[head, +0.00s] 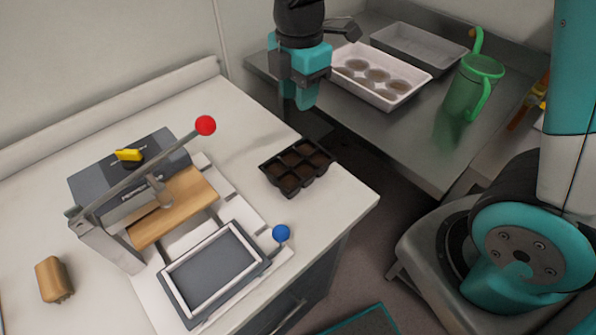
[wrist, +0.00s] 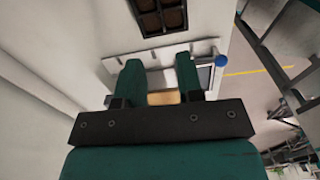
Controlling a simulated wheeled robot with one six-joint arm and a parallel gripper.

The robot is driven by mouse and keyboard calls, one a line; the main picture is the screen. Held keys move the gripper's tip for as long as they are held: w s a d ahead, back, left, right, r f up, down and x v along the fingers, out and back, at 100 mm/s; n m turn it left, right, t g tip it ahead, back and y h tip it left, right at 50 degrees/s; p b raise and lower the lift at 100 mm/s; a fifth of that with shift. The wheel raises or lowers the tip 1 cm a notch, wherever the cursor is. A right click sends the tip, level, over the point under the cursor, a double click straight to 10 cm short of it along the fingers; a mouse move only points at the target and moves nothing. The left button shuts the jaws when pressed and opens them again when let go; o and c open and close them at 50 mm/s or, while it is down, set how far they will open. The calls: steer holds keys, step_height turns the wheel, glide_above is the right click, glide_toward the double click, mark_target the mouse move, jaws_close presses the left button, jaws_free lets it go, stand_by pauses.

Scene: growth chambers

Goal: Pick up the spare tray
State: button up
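My gripper (head: 297,95) hangs above the gap between the white counter and the steel bench, fingers down. In the wrist view its two teal fingers (wrist: 160,72) stand apart with nothing held between them. A black cell tray (head: 297,166) with dark soil-like filling lies on the white counter near its right corner, below the gripper in the picture; it also shows at the top of the wrist view (wrist: 162,16). A grey, empty-looking tray (head: 419,48) lies at the back of the steel bench. I cannot tell which one is the spare tray.
A white tray with round cups (head: 381,98) and a green watering can (head: 470,90) stand on the steel bench (head: 425,145). A lever press (head: 140,190) with a red knob, a grey frame (head: 213,267) and a blue knob (head: 281,233) occupy the white counter. A tan block (head: 54,280) lies left.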

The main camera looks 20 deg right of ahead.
steer(key=p, duration=0.2)
glide_above(298, 162)
step_height(298, 162, down, 12)
steer(key=shift+s+f, duration=0.1)
steer(key=shift+f, duration=0.1)
steer(key=shift+f+p, duration=0.6)
steer(key=shift+f, duration=2.05)
steer(key=shift+c, duration=0.2)
jaws_close()
